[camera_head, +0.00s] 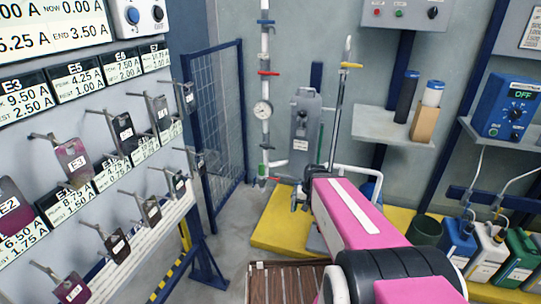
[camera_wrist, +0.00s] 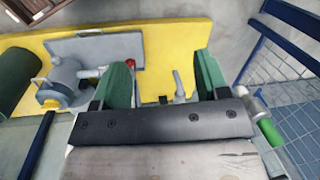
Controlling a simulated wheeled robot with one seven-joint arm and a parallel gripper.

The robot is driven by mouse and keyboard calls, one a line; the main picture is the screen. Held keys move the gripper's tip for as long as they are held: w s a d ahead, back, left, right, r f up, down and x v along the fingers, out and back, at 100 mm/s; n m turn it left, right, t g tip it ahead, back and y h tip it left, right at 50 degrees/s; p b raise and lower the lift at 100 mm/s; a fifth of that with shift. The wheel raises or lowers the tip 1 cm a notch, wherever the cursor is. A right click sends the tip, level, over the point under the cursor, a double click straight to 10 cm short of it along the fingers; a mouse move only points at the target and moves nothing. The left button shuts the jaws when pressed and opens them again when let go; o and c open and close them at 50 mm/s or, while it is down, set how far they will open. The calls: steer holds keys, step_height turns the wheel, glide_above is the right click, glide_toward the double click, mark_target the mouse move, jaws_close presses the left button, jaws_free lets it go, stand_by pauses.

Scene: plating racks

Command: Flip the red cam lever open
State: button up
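In the wrist view, my gripper (camera_wrist: 165,85) is open, with its two green-padded fingers spread apart and nothing held between them. A small red part (camera_wrist: 130,63) shows just beside the left finger, mostly hidden by it; I cannot tell whether it is the cam lever. A grey metal fitting (camera_wrist: 65,85) with a round cap stands left of the left finger. A grey upright handle (camera_wrist: 180,85) shows between the fingers, nearer the right one. In the head view, a red lever (camera_head: 268,73) sits across the vertical pipe, and my pink arm hides much of the work area.
A yellow platform (camera_head: 275,225) lies below the pipe. A blue mesh fence (camera_head: 217,120) stands left of it, and racks of hanging plates line the left wall. Several coloured jugs (camera_head: 490,250) stand at the right. A slatted wooden crate (camera_head: 285,285) is near the front.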

steer(key=w+f+m+t+y, duration=0.3)
steer(key=w+m+t+y, duration=0.4)
steer(key=w+m+y, duration=1)
steer(key=w+a, duration=0.2)
steer(key=a, duration=0.1)
steer(key=w+a+h, duration=0.1)
steer(key=w+a, duration=0.1)
steer(key=a, duration=0.2)
steer(key=w+a+m+h, duration=0.1)
steer(key=w+a, duration=0.2)
steer(key=shift+a+f, duration=0.15)
steer(key=shift+a, duration=0.2)
steer(key=c, duration=0.9)
